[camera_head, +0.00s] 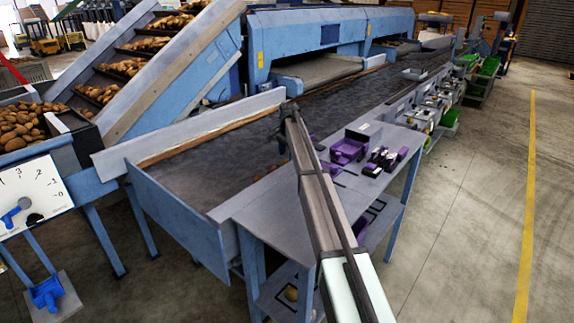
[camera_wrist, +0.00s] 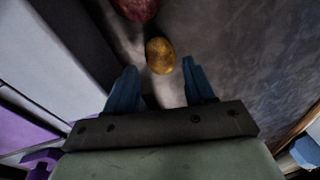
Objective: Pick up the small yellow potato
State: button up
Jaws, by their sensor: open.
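The small yellow potato (camera_wrist: 160,55) lies on the dark grey belt in the wrist view, just ahead of my gripper's fingertips and roughly between their lines. My gripper (camera_wrist: 160,78) has two blue fingers, spread apart with nothing between them. A reddish potato (camera_wrist: 138,8) lies just beyond the yellow one, cut off by the top edge of the wrist view. The yellow potato cannot be made out there.
A raised belt edge runs left of the potatoes in the wrist view. Potatoes ride a sloped conveyor (camera_head: 150,45) at the upper left. Much of the belt is bare.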

aim_at(287, 160)
jog(key=f, duration=0.4)
jog(key=shift+w+f, duration=0.1)
jog(key=shift+w, duration=0.3)
jog(key=shift+c, duration=0.2)
jog(key=c, duration=0.8)
